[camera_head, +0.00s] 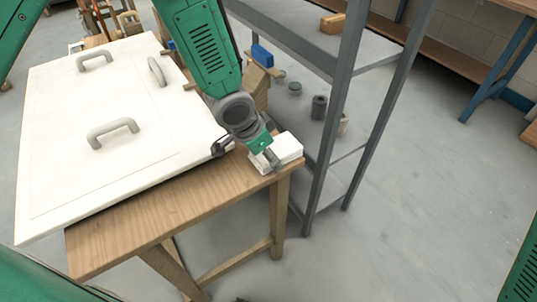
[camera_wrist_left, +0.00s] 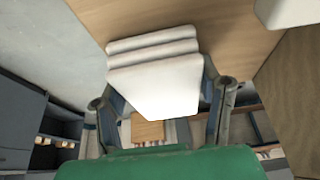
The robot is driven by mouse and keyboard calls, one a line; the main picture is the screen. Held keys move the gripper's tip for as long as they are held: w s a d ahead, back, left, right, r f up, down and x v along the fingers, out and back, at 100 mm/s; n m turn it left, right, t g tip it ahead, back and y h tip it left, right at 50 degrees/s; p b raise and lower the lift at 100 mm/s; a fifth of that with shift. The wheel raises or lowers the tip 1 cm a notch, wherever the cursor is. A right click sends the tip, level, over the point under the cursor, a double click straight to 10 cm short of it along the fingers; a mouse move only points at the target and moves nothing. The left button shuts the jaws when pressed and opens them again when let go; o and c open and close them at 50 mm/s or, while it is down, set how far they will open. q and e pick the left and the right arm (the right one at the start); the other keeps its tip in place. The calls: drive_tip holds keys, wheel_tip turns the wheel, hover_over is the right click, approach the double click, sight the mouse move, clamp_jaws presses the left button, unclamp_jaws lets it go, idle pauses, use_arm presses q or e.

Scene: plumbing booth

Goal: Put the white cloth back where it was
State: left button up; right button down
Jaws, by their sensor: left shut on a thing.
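The white cloth (camera_head: 284,150) is a folded, layered stack at the near right corner of the wooden table (camera_head: 165,222). My left gripper (camera_head: 270,157) reaches down to it from above, shut on the cloth. In the left wrist view, the cloth (camera_wrist_left: 155,75) sits between the two fingers of the left gripper (camera_wrist_left: 160,98), with the wooden top beyond it. I cannot tell whether the cloth rests on the table or is slightly above it. My right gripper is not in view.
A large white panel (camera_head: 150,155) with several grey handles covers most of the table. The floor (camera_head: 420,220) at right is clear.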

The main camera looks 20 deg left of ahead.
use_arm(q)
drive_tip(key=shift+a+f, duration=0.15)
drive_tip(key=shift+a, duration=0.6)
drive_tip(key=o, duration=1.2)
drive_tip(key=shift+o, duration=0.2)
drive_tip(key=shift+d, duration=0.35)
drive_tip(key=shift+d+r, duration=0.1)
drive_tip(key=shift+r, duration=0.2)
drive_tip(key=p+v, duration=0.2)
drive_tip(key=v, duration=0.9)
drive_tip(key=shift+r+p, duration=0.25)
drive_tip(key=shift+p, duration=0.1)
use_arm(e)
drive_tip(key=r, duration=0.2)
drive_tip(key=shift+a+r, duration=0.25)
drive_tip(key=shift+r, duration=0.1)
use_arm(q)
drive_tip(key=shift+s+a, duration=0.1)
drive_tip(key=shift+a, duration=0.35)
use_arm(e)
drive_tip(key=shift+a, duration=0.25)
use_arm(q)
drive_tip(key=shift+a+f, duration=0.1)
